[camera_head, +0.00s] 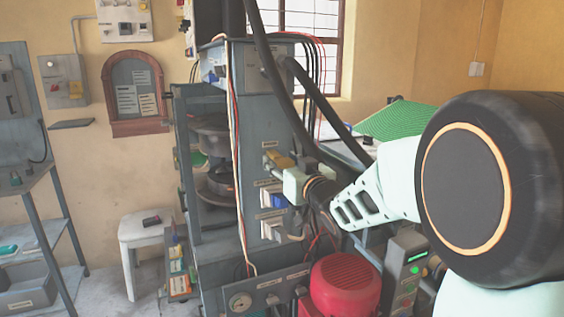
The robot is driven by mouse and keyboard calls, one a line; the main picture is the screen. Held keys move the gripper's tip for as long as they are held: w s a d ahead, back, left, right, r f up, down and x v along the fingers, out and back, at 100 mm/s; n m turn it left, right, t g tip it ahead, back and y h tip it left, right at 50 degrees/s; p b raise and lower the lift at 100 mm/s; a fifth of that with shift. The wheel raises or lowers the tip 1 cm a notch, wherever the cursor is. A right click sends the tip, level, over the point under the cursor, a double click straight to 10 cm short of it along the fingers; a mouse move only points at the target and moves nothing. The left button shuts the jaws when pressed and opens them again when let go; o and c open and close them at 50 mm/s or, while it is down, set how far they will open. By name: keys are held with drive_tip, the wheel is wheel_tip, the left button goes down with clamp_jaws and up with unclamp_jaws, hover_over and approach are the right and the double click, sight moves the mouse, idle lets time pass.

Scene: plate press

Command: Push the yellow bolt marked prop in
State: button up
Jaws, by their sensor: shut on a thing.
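The plate press is a tall grey machine (265,90) in the middle of the head view. A small yellow bolt (279,160) sticks out from the side of its column. My gripper (284,172) is at this bolt, reaching in from the right, and is shut on it. The gripper's body and wrist hide part of the column around the bolt. The marking by the bolt is too small to read, and how far the bolt is in cannot be told.
Dark cables (290,90) hang down just above my gripper. A red motor (345,286) and a grey control box (405,270) stand below my arm. White and blue switches (272,197) sit just under the bolt. A white stool (148,235) stands at left.

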clamp_jaws()
drive_tip(key=shift+x, duration=1.4)
drive_tip(key=o, duration=0.7)
unclamp_jaws()
drive_tip(key=v, duration=1.2)
